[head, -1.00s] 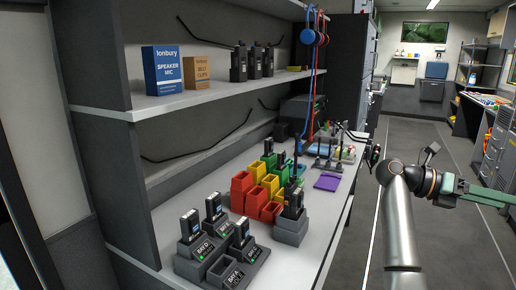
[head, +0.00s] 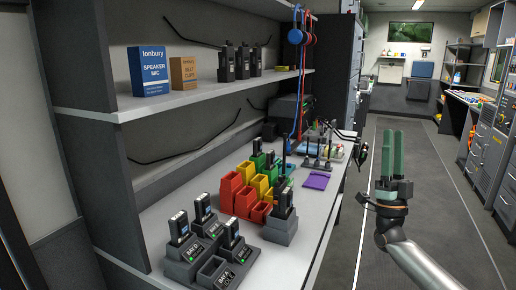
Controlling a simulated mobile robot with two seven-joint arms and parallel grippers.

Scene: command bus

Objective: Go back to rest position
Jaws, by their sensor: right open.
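My right gripper (head: 391,140) is on the right of the head view, with its two green fingers pointing up and away over the aisle floor. It is open, and nothing shows between the fingers. It is to the right of the workbench (head: 322,212) and apart from it. My silver right forearm comes in from the lower right. My left gripper is not in view.
Boxes and radios stand on the shelf (head: 190,98) above. The aisle floor (head: 455,230) is clear.

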